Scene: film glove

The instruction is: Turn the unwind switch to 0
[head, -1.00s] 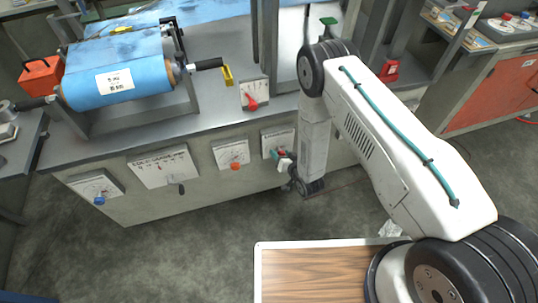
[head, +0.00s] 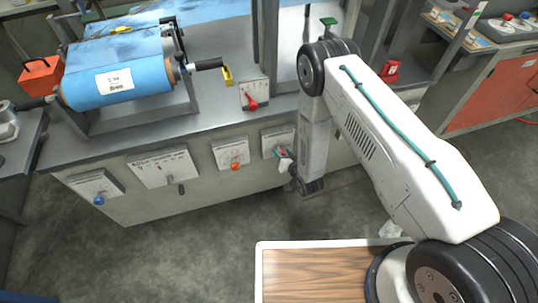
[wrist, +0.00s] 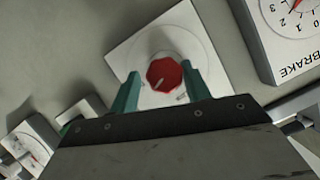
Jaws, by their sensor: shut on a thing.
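A red knob (wrist: 164,74) sits on a pale square plate (wrist: 125,48) in the wrist view. The two teal fingers of my gripper (wrist: 160,78) are on either side of it, shut on it. A pale pointer mark shows on the knob face; no lettering on this plate is readable. In the head view, my gripper (head: 284,157) is at the rightmost plate (head: 270,138) on the machine's front. The knob is mostly hidden there. I cannot read the unwind label.
A BRAKE dial (wrist: 300,25) is at the wrist view's upper right. In the head view, an orange knob (head: 236,166), a dark lever (head: 181,188) and a blue knob (head: 99,200) lie to the left.

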